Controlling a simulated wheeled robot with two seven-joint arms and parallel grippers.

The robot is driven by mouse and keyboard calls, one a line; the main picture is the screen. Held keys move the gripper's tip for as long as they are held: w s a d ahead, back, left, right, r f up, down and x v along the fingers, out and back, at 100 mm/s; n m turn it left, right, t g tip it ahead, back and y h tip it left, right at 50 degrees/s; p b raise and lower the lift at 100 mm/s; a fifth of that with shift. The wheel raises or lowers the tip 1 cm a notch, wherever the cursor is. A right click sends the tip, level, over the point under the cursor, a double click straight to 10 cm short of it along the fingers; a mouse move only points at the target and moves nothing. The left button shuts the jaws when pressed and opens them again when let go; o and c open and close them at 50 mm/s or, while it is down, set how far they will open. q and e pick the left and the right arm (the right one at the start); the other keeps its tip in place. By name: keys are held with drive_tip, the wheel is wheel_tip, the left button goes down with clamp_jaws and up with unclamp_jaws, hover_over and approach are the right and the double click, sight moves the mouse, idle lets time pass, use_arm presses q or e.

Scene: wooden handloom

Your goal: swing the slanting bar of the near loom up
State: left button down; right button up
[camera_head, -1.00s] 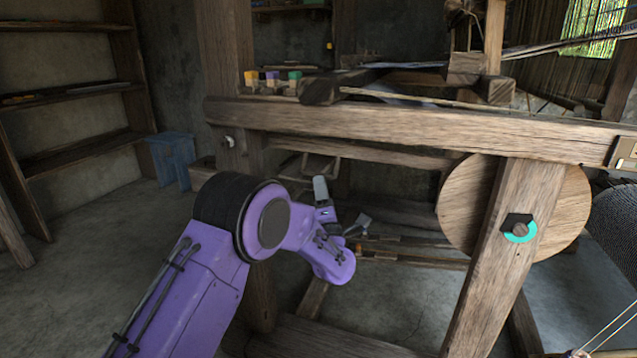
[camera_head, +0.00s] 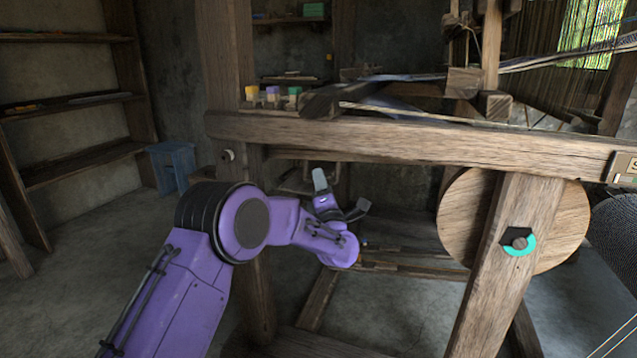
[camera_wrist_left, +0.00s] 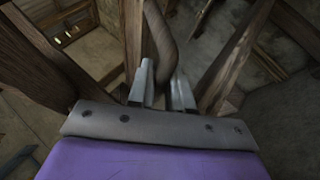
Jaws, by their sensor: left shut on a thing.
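The near loom's wooden frame (camera_head: 400,133) fills the middle and right of the head view. My left gripper (camera_head: 341,194) is below its long side beam, with its grey fingers tilted up. In the left wrist view, a dark brown, rounded bar (camera_wrist_left: 158,35) runs down between the two metal fingers of my left gripper (camera_wrist_left: 165,88). The fingers are shut on this bar, which I take for the slanting bar. Its lower part is hidden by the gripper. In the head view I cannot make out the bar at the fingers. My right gripper is not in view.
A slanted wooden post (camera_head: 505,270) and a round wooden disc (camera_head: 465,215) stand right of my left arm. A blue stool (camera_head: 172,167) and shelves (camera_head: 80,100) are at the left. Small coloured blocks (camera_head: 272,95) sit behind the beam. The floor at left is clear.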

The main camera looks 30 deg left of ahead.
use_arm(q)
drive_tip(key=shift+d+r+n, duration=0.1)
drive_tip(key=shift+r+n, duration=0.3)
drive_tip(key=shift+r, duration=0.35)
drive_tip(key=shift+f+g, duration=0.1)
drive_tip(key=shift+g, duration=0.2)
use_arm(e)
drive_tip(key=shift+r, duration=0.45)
use_arm(q)
drive_tip(key=c, duration=1.4)
unclamp_jaws()
drive_tip(key=p+v, duration=0.1)
drive_tip(key=v, duration=0.9)
drive_tip(key=shift+d+f+p, duration=0.15)
drive_tip(key=shift+d+p, duration=0.05)
drive_tip(key=shift+p, duration=0.1)
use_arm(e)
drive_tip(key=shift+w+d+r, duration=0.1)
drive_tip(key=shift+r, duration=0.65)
use_arm(q)
drive_tip(key=shift+s, duration=0.15)
